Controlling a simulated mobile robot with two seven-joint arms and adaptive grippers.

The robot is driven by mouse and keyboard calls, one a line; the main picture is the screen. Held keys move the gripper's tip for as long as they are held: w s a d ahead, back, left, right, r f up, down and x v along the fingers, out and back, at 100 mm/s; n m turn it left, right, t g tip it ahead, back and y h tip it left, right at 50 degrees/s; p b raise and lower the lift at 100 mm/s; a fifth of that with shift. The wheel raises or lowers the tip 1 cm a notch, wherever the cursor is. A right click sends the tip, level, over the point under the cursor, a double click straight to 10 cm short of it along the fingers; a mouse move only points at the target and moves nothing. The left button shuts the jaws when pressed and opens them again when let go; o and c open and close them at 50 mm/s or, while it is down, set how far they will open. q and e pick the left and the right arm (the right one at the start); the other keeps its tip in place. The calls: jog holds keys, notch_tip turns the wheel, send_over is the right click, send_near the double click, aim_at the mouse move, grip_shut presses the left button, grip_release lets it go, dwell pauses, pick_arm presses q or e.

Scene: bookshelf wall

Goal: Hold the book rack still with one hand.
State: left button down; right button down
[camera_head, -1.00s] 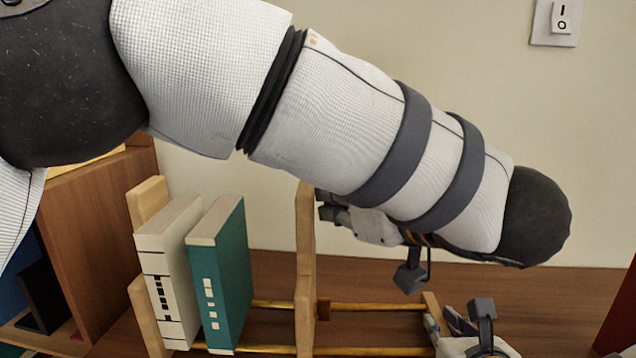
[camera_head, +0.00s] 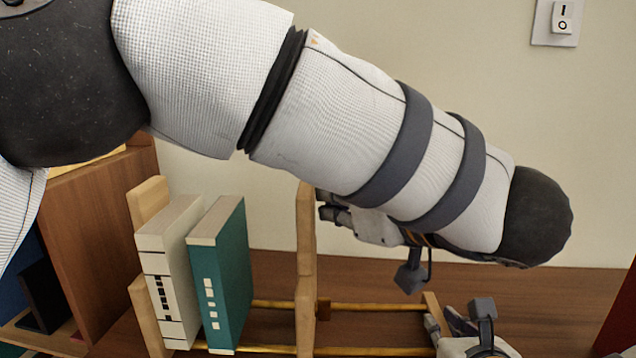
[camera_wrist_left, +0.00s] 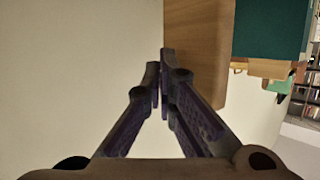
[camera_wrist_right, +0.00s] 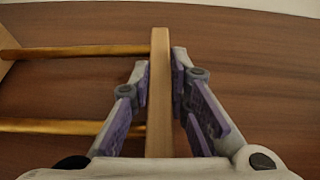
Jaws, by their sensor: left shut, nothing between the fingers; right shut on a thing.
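The wooden book rack (camera_head: 305,270) stands on the brown tabletop, with golden rods joining its upright boards. A cream book (camera_head: 165,275) and a teal book (camera_head: 227,280) stand upright at its left end. My right gripper (camera_head: 448,322) is shut on the rack's right end bar, which runs between its fingers in the right wrist view (camera_wrist_right: 160,80). My left gripper (camera_head: 325,208) is behind the middle upright, partly hidden by that board and my arm. In the left wrist view its fingers (camera_wrist_left: 163,80) are shut and empty, beside the wooden board (camera_wrist_left: 198,45).
A brown wooden shelf unit (camera_head: 95,225) stands left of the rack. A dark red thing (camera_head: 618,310) is at the right edge. The wall with a light switch (camera_head: 560,18) is behind. Tabletop (camera_head: 540,300) right of the rack is clear. My left arm covers much of the head view.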

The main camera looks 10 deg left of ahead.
pick_arm(q)
jog(key=shift+a, duration=0.1)
jog(key=shift+s+a, duration=0.55)
jog(key=shift+a, duration=5.6)
pick_arm(e)
jog(key=shift+d, duration=0.15)
pick_arm(q)
jog(key=d, duration=0.5)
jog(key=shift+w, duration=0.25)
jog(key=shift+d, duration=0.1)
jog(key=v, duration=1.2)
pick_arm(e)
jog(key=c, duration=1.4)
grip_release()
jog(key=shift+c, duration=0.2)
